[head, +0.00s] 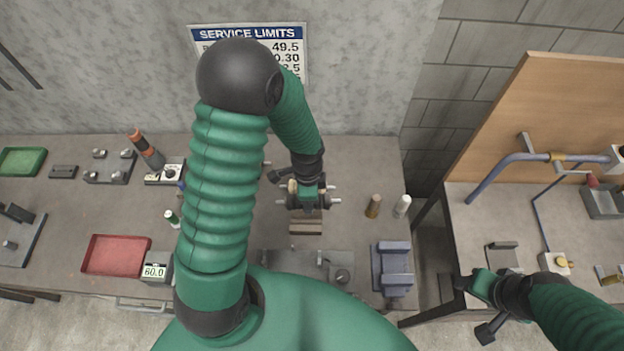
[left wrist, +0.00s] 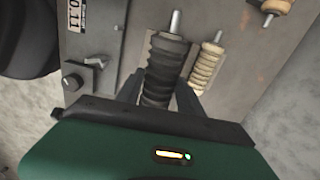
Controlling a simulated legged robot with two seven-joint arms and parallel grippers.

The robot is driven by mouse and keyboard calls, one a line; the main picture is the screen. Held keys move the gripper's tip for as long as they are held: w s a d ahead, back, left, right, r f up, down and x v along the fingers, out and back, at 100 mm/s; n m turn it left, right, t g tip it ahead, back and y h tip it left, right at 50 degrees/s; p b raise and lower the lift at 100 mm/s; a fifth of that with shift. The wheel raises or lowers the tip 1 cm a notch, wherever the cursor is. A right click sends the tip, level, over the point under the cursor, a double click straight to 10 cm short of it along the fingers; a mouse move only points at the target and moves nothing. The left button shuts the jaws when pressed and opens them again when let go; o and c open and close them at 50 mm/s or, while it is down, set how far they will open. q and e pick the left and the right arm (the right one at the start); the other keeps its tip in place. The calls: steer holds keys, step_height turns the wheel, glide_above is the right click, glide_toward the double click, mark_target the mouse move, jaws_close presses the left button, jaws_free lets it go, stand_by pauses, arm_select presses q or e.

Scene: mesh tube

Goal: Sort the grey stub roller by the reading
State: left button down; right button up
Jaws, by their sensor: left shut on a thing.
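The grey stub roller (left wrist: 165,70) is a dark ribbed cylinder with a bright metal shaft end, gripped between the fingers of my left gripper (left wrist: 160,95). In the head view my left gripper (head: 308,203) is low over the middle of the bench, and the roller's shaft end (head: 336,201) sticks out at its right. Whether the roller touches anything below is hidden. A digital readout (head: 155,271) shows 60.0. The service limits sign (head: 249,33) on the wall is partly covered by my left arm; 49.5 is legible. My right gripper (head: 477,286) hangs at the right bench's edge; its jaw opening is unclear.
A cream ribbed roller (left wrist: 207,68) lies close beside the held one. A red tray (head: 115,255) and a green tray (head: 22,161) are at left. Two small upright bottles (head: 373,205) (head: 402,205) and a blue-grey block (head: 391,267) stand at right.

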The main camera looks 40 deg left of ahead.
arm_select(q)
steer(key=a+f+b, duration=0.2)
steer(key=shift+s+a+f+m+b, duration=0.25)
steer(key=shift+s+f+m+b, duration=0.1)
steer(key=shift+s+m, duration=0.05)
steer(key=d+f+b, duration=0.2)
steer(key=f+b, duration=0.1)
steer(key=d+f+b, duration=0.1)
steer(key=shift+w+f, duration=0.2)
steer(key=shift+w, duration=0.05)
steer(key=shift+s+a+f+b, duration=0.1)
steer(key=shift+f+b, duration=0.15)
steer(key=shift+b, duration=0.15)
steer(key=shift+a+f, duration=0.3)
steer(key=shift+a, duration=0.35)
steer(key=shift+a+f, duration=0.1)
steer(key=shift+a, duration=0.3)
steer(key=shift+d+r, duration=0.25)
steer(key=shift+d, duration=0.7)
steer(key=shift+a+f, duration=0.3)
steer(key=shift+a, duration=0.4)
steer(key=shift+d+f, duration=0.1)
steer(key=shift+d, duration=0.4)
steer(key=shift+f, duration=0.1)
arm_select(e)
step_height(320, 180, down, 7)
steer(key=a, duration=0.1)
steer(key=shift+s+a+r, duration=0.2)
steer(key=shift+s+a, duration=0.05)
steer(key=shift+s, duration=0.2)
